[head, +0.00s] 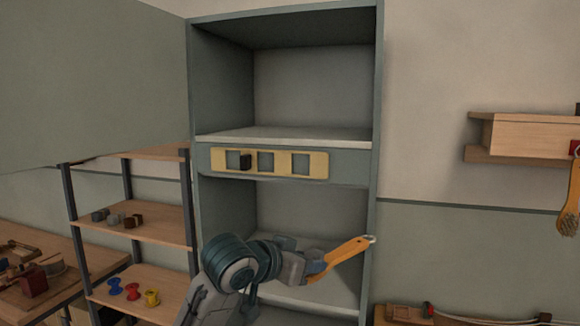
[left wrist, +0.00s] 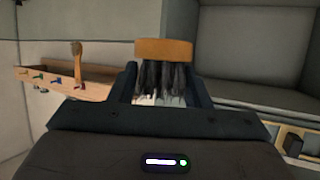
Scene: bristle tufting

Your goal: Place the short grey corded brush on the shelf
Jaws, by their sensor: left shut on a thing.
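My left gripper (head: 312,264) is shut on a brush with an orange-brown wooden handle (head: 346,251). The handle slants up to the right and ends in a pale ring. In the left wrist view the brush shows as a wooden block (left wrist: 164,48) with dark grey bristles between the fingers of my left gripper (left wrist: 160,85). I cannot make out a cord. The gripper and brush are in front of the lower compartment of a grey-green cabinet. The cabinet's upper shelf (head: 300,134) is above them and looks empty. My right gripper is not in view.
A large grey-green panel (head: 90,80) fills the upper left. A wooden rack (head: 165,222) stands left. Another brush (head: 569,210) hangs from a wall rack at right.

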